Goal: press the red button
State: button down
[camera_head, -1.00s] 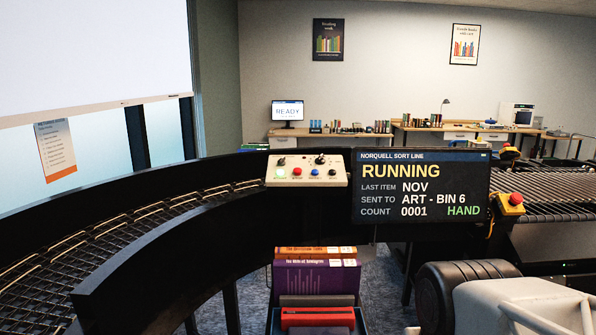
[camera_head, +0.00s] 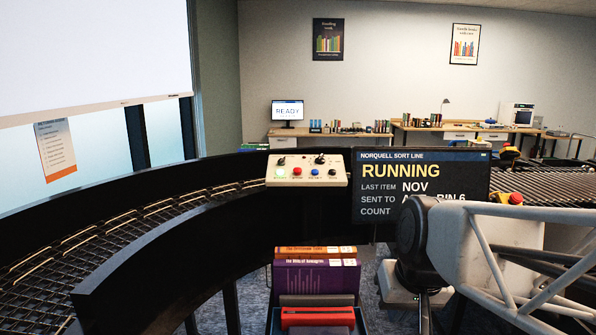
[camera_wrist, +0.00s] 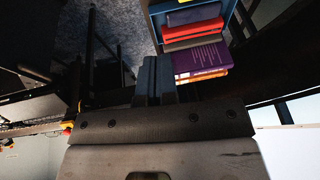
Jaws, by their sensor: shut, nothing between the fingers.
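A small red button (camera_head: 297,171) sits on the cream control panel (camera_head: 340,178), between a green and a blue button. A larger red mushroom button (camera_head: 515,198) shows above my arm at the right, its yellow housing mostly hidden. A small red and yellow piece, likely that mushroom button (camera_wrist: 67,126), shows at the left of the wrist view. My gripper (camera_wrist: 155,62) is shut and empty, its fingers side by side in the wrist view. It is apart from the control panel; in the head view my arm stands low at the right, below the display.
The display (camera_head: 420,170) reads RUNNING, and my arm covers its lower right. A bin (camera_head: 272,318) of books stands below the panel, left of my arm. A dark curved conveyor wall (camera_head: 180,250) fills the left. Conveyor rollers (camera_head: 560,174) lie at the right.

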jog(key=w+a+r+t+y, duration=0.1)
jog(key=w+a+r, duration=0.25)
jog(key=w, duration=0.55)
jog(key=w+a+r+t+y, duration=0.15)
jog(key=w+r, duration=0.25)
jog(key=w, duration=0.4)
jog(key=w+a+r+t+y, duration=0.1)
jog(key=w+a+r, duration=0.25)
jog(key=w, duration=0.55)
notch_tip(320, 180, up, 7)
jog(key=t+y, duration=0.1)
jog(key=t, duration=0.3)
send_over(298, 171)
jog(key=s, duration=0.4)
jog(key=shift+w+d+r+m, duration=0.2)
jog(key=shift+m, duration=0.2)
jog(key=shift+f, duration=0.15)
jog(key=shift+w+f, duration=0.5)
jog(key=shift+f, duration=0.85)
jog(key=shift+w+f, duration=0.5)
jog(key=shift+f, duration=0.85)
jog(key=shift+w+f, duration=0.5)
jog(key=shift+f, duration=0.85)
